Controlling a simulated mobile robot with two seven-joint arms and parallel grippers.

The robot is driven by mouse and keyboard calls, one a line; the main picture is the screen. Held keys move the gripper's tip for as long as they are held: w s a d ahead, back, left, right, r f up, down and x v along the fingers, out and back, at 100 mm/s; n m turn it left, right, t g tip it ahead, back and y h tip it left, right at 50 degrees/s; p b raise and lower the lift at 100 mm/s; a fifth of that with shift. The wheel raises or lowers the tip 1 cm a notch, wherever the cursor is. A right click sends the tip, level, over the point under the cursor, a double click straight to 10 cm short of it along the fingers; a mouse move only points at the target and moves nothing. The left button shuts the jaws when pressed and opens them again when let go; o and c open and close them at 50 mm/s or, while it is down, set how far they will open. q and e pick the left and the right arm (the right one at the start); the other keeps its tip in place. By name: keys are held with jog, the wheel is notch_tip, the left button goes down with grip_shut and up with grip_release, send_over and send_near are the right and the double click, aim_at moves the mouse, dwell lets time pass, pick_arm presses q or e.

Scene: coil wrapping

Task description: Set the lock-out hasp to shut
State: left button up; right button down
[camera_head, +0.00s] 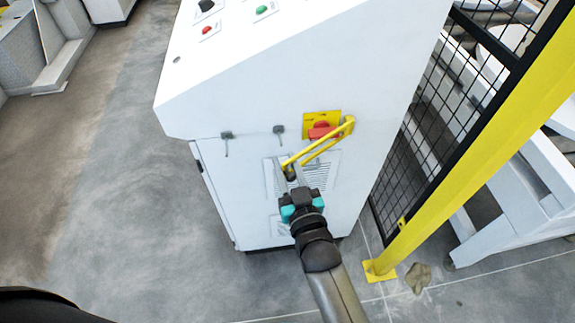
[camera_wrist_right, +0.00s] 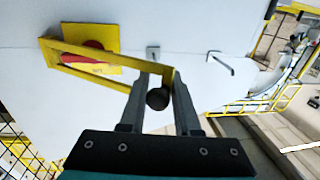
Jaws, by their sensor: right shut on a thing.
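The lock-out hasp (camera_head: 304,154) is a yellow frame on the side of the white cabinet. It slants from beside the red switch (camera_head: 322,131) on its yellow plate (camera_head: 314,117) down to the left, standing out from the panel. My right gripper (camera_head: 289,173) is at its lower left end. In the right wrist view, the hasp (camera_wrist_right: 95,76) reaches across the red switch, and its dark round knob (camera_wrist_right: 157,99) sits between the fingers of my right gripper (camera_wrist_right: 157,88), which is shut on it. My left gripper is not in view.
The white cabinet (camera_head: 250,95) has buttons on its sloped top and two small grey latches (camera_head: 279,130) on its side. A yellow post (camera_head: 470,140) with black mesh fencing stands close on the right.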

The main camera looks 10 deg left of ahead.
jog(key=shift+w+d, duration=0.1)
jog(key=shift+d, duration=0.15)
jog(key=c, duration=0.8)
grip_release()
jog(key=shift+c, duration=0.2)
jog(key=shift+o, duration=0.5)
jog(key=shift+a, duration=0.1)
pick_arm(q)
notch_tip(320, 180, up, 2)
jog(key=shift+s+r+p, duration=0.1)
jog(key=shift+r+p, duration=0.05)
jog(key=shift+p, duration=1)
pick_arm(e)
jog(key=v, duration=1.5)
